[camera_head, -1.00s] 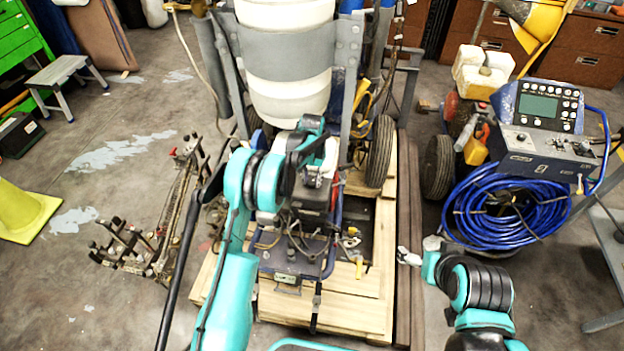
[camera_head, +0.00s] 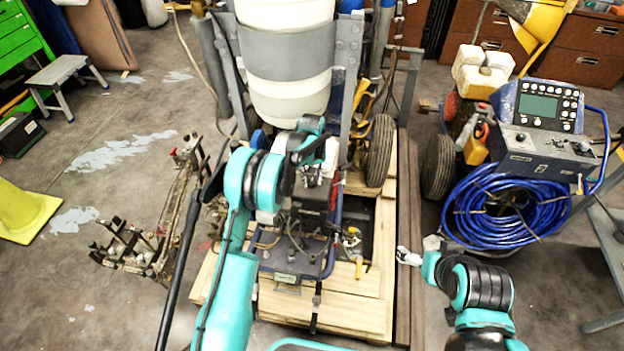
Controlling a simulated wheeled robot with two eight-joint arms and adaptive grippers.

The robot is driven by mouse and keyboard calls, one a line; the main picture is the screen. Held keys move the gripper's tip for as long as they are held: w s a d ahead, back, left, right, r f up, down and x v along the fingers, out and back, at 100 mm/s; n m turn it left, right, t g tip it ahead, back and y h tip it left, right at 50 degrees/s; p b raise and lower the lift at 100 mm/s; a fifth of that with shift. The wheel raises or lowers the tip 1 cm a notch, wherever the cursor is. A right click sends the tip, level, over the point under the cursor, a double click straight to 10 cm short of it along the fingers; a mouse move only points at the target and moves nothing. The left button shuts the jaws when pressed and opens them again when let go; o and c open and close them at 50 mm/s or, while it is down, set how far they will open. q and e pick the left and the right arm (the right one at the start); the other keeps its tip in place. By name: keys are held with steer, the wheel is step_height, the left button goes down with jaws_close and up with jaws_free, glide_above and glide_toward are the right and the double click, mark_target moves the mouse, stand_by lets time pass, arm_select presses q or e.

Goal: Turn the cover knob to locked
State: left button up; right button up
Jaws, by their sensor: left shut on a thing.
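The line striper stands on a wooden pallet (camera_head: 350,308), with its white tank (camera_head: 288,98) at the back and its dark engine block (camera_head: 310,208) in front. My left arm reaches in from the left over the engine. My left gripper (camera_head: 318,158) is at the machine just below the tank, small in view and partly hidden by its own wrist. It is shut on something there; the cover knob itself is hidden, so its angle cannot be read. My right gripper (camera_head: 408,257) hangs away from the machine, beside the pallet's right edge; its finger opening is unclear.
A blue control console (camera_head: 545,105) with a coiled blue hose (camera_head: 505,210) stands at the right. A rusty metal frame (camera_head: 172,225) lies on the floor left of the pallet. A yellow cone (camera_head: 25,210) and a grey step stool (camera_head: 62,72) are farther left.

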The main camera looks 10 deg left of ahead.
mark_target(312, 181)
stand_by(0.3)
arm_select(q)
steer(key=o, duration=1.2)
steer(key=shift+c, duration=0.2)
step_height(312, 181, up, 12)
